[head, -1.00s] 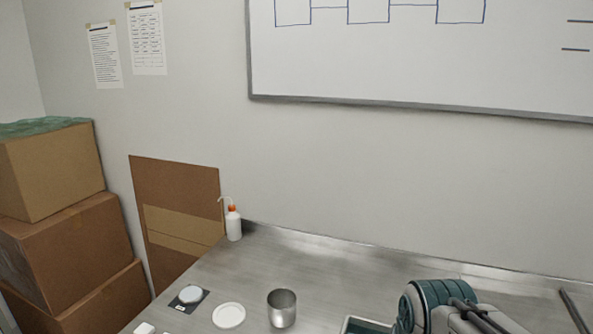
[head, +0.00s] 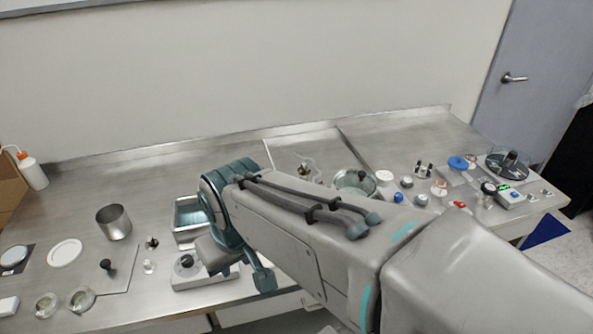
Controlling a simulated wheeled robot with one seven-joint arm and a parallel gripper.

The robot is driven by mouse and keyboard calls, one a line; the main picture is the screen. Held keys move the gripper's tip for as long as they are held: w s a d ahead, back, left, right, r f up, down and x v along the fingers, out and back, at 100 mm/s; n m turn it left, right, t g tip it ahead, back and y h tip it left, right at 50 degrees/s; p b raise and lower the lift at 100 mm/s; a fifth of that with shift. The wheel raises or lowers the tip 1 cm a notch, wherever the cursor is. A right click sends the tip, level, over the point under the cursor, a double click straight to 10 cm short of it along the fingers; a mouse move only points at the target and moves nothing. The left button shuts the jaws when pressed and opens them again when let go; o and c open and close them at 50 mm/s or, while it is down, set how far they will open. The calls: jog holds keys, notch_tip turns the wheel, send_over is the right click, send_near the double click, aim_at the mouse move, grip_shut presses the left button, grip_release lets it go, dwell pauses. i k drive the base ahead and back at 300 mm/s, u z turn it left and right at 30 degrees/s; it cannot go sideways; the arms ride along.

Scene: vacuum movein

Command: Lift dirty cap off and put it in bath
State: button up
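My gripper (head: 238,268) hangs below the wrist of my arm, over the front middle of the steel bench. Its fingertips are partly hidden, and I cannot tell how far apart they are or see anything held. A rectangular metal basin (head: 186,236), perhaps the bath, stands just left of my wrist, partly covered by my arm. A round vessel (head: 342,187) sits behind my arm. I cannot pick out the dirty cap for certain. A blue cap-like disc (head: 458,162) lies at the right, and small blue and white pieces stand near it.
On the left of the bench (head: 80,185) stand a metal cup (head: 113,222), a white disc (head: 65,253), glass dishes (head: 80,299) and a wash bottle (head: 32,171). A box with a dial (head: 190,276) sits under my gripper.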

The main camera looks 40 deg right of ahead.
aim_at(304, 169)
jog(key=k, duration=0.9)
jog(key=z, duration=0.85)
jog(key=i, duration=1.2)
jog(key=u, duration=0.2)
jog(key=k, duration=0.2)
jog(key=z, duration=0.05)
